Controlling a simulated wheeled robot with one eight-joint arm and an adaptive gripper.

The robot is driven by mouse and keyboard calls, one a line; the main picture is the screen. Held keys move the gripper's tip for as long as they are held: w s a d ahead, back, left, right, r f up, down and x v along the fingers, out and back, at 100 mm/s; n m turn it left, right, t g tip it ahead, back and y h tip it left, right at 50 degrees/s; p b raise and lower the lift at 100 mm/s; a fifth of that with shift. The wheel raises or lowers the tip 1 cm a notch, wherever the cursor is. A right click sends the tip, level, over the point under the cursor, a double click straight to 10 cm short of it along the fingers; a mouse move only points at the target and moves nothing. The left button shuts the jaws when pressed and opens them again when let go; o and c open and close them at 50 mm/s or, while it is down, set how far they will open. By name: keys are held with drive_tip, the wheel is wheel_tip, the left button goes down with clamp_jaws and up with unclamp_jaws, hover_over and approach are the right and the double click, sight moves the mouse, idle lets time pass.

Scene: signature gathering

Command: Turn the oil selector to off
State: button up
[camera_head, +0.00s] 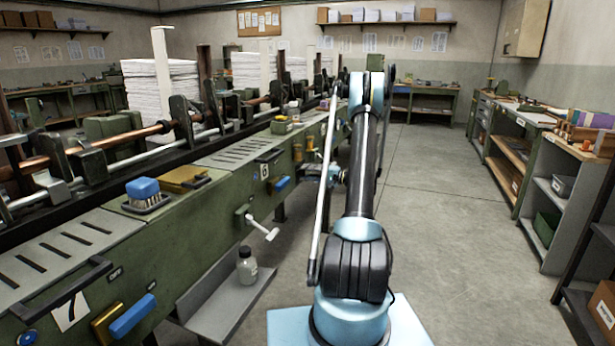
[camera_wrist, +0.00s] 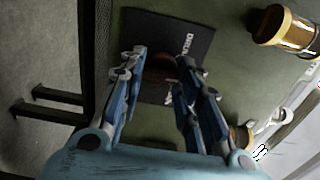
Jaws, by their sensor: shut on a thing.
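In the wrist view, a dark plate (camera_wrist: 205,38) with white lettering is fixed to a green panel. A brown knob (camera_wrist: 160,66), which looks like the oil selector, sits on this plate, partly hidden between my fingers. My gripper (camera_wrist: 162,72) is shut on the knob, with one finger on each side. The lettering is partly covered, and I cannot tell which mark the knob points to. In the head view my arm hides the knob, and I cannot make it out there.
A brass-capped amber cylinder (camera_wrist: 284,30) sticks out right of the plate in the wrist view. In the head view, the long green machine (camera_head: 225,195) stands left, with a white-handled lever (camera_head: 262,226) and a bottle (camera_head: 247,266). The floor (camera_head: 450,230) to the right is clear.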

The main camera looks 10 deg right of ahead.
drive_tip(key=shift+f, duration=0.1)
drive_tip(key=o, duration=1.1)
drive_tip(key=v, duration=1.2)
